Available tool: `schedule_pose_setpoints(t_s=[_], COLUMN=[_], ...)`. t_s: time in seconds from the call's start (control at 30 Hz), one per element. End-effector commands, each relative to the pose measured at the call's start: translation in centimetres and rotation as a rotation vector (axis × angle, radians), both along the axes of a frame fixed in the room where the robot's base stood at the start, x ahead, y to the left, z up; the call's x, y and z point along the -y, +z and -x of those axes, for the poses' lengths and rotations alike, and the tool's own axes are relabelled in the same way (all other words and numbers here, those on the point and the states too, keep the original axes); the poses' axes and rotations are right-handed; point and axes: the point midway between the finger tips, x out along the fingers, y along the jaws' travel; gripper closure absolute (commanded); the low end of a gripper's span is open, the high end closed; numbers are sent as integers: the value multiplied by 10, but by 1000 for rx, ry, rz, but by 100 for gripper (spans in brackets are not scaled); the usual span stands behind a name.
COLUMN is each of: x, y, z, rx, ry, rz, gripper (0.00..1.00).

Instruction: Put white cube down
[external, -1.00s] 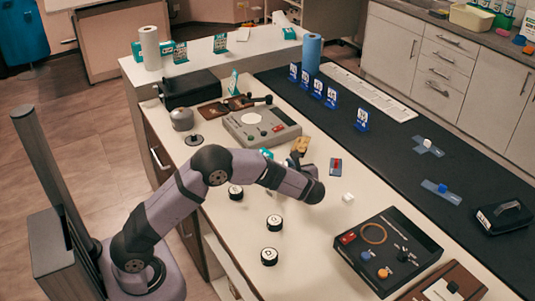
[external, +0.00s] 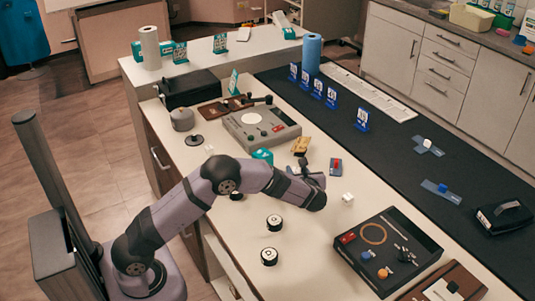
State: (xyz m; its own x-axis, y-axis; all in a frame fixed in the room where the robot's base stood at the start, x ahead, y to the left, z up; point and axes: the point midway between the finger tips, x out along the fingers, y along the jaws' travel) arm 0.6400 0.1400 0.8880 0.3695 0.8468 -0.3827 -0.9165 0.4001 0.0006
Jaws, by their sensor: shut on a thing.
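A small white cube (external: 347,198) sits on the pale bench top, just right of my wrist and apart from it in the picture. Another white cube (external: 427,143) is on a blue pad on the dark mat. My gripper (external: 314,177) is low over the bench, left of the nearer white cube. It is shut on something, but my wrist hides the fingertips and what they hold.
A yellow block (external: 300,145) and a red-and-blue piece (external: 336,166) lie behind my gripper. A black tray (external: 345,262) with small parts is at the front right. Black round pieces (external: 274,221) stand to the left. A grey device (external: 262,127) is behind.

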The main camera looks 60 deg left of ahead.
Motion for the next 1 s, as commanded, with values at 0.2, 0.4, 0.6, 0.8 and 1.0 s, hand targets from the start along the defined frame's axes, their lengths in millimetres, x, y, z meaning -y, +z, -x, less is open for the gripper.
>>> schedule_pose_setpoints(t_s=[0.2, 0.4, 0.6, 0.8, 1.0], x=[0, 0, 0, 0, 0], y=[-4, -24, -39, -39, -41], z=[0, 0, 0, 0, 0], rx=[0, -4, 1, 2, 1], ry=[0, 1, 0, 1, 0], rz=[0, 0, 0, 1, 0], gripper=[96, 96, 96, 96, 58])
